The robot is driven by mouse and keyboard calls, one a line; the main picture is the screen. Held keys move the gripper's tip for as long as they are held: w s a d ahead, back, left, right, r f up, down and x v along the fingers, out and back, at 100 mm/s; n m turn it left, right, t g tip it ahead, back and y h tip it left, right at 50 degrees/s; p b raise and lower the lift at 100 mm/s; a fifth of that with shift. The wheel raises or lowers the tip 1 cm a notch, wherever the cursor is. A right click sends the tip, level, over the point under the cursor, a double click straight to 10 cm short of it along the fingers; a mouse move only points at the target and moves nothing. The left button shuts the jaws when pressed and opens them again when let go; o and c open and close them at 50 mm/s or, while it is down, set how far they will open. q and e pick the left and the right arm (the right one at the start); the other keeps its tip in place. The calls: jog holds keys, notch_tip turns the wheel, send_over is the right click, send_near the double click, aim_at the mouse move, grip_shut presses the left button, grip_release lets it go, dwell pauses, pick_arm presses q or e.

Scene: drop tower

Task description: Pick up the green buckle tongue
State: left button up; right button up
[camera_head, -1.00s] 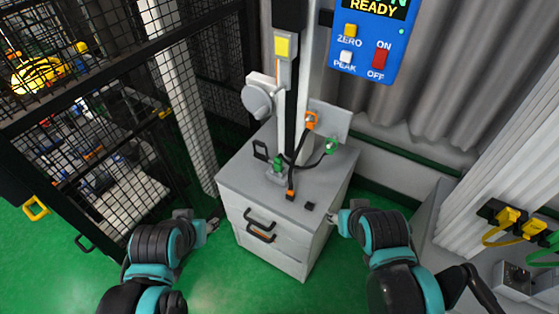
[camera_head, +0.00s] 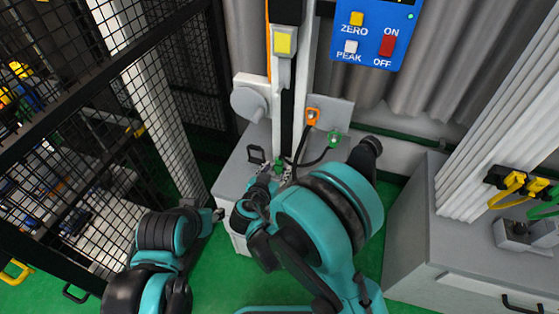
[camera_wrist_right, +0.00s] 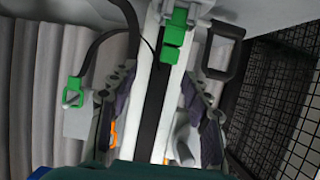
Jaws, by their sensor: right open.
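A blocky green piece, which looks like the green buckle tongue (camera_wrist_right: 173,52), stands at a grey holder on the cabinet top. In the head view the tongue (camera_head: 279,165) is partly hidden by my right gripper (camera_head: 275,177). In the right wrist view my right gripper (camera_wrist_right: 158,85) is open, its fingers apart on either side of the line to the tongue, which shows beyond the tips. I see no contact. A green ring on a black strap (camera_head: 334,140) hangs at a grey plate. My left gripper (camera_head: 216,214) is left of the cabinet; its jaws are too small to judge.
A tall post (camera_head: 287,95) rises behind the tongue. An orange ring (camera_head: 313,115) hangs at the plate, and a black frame (camera_head: 257,154) stands left of the post. Mesh fencing (camera_head: 170,90) is at left, and another grey cabinet (camera_head: 430,220) at right.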

aim_at(278, 161)
jog(key=shift+w+d+f+b, duration=0.1)
jog(key=shift+w+f+b, duration=0.15)
jog(key=shift+w+f, duration=0.25)
jog(key=shift+w+f+b, duration=0.2)
jog(key=shift+w+f, duration=0.1)
jog(key=shift+w, duration=0.35)
jog(key=x, duration=0.1)
jog(key=b+x, duration=0.1)
jog(key=x, duration=0.1)
jog(key=b+x, duration=0.1)
jog(key=x, duration=0.1)
jog(key=shift+w+a, duration=0.25)
jog(key=shift+a, duration=0.05)
jog(key=shift+s+r, duration=0.1)
jog(key=shift+c, duration=1.2)
jog(key=c, duration=0.6)
